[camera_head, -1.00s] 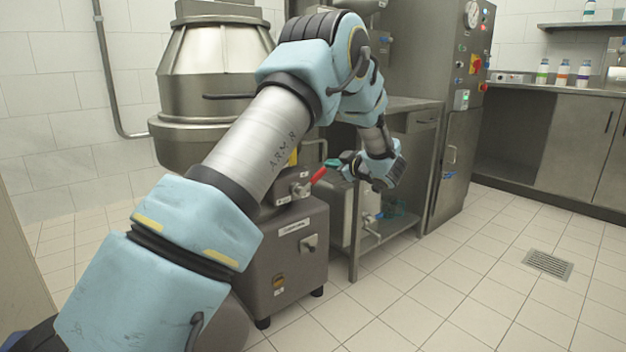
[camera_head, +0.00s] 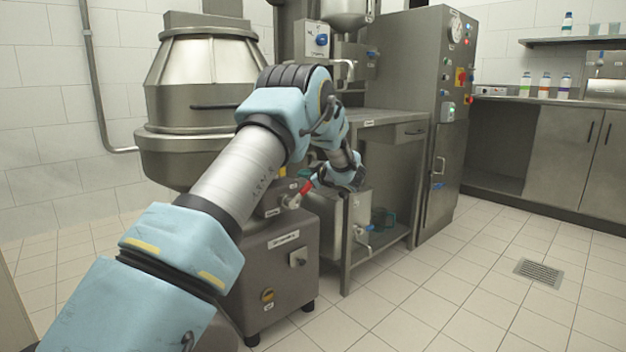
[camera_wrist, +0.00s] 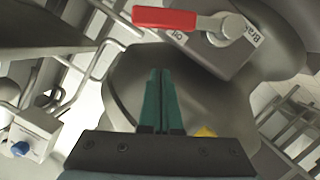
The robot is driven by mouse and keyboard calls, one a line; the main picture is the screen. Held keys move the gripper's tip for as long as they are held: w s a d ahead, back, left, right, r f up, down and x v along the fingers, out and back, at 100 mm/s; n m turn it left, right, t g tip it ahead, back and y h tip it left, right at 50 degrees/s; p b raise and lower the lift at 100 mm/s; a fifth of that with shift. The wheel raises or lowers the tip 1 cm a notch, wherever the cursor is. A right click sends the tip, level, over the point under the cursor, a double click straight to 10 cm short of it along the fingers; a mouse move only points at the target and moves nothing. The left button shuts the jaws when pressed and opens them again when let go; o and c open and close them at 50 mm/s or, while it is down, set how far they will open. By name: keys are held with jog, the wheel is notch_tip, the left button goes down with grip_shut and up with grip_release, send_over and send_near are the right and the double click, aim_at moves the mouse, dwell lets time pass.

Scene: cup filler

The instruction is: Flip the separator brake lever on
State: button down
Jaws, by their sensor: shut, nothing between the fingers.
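The separator brake lever has a red handle (camera_wrist: 165,18) on a metal pivot, mounted on a grey box with labels reading "Brake" and "On" in the wrist view. In the head view the red lever (camera_head: 306,187) stands on the separator's base, just left of my gripper. My gripper (camera_wrist: 160,72) is shut and empty, its green fingers together. In the wrist view the fingertips point toward the lever box, and a gap shows between them and the red handle. In the head view my wrist partly hides the fingers.
The separator's large steel bowl (camera_head: 195,100) rises behind my arm. A control cabinet (camera_head: 440,110) stands beyond. The tiled floor at right is clear.

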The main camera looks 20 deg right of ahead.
aim_at(301, 192)
jog(key=shift+w+d+f+b, duration=0.2)
jog(key=shift+d+f, duration=0.05)
jog(key=shift+f, duration=0.35)
jog(key=shift+w+d+f+b, duration=0.15)
jog(key=shift+w+d+f, duration=0.15)
jog(key=shift+f, duration=0.3)
jog(key=shift+w+d+f+b, duration=0.15)
jog(key=shift+d+f+b, duration=0.1)
jog(key=shift+f, duration=0.35)
jog(key=shift+p, duration=0.4)
jog(key=shift+d+f+m+p, duration=0.1)
jog(key=shift+d+m+p, duration=0.15)
jog(key=shift+p, duration=0.25)
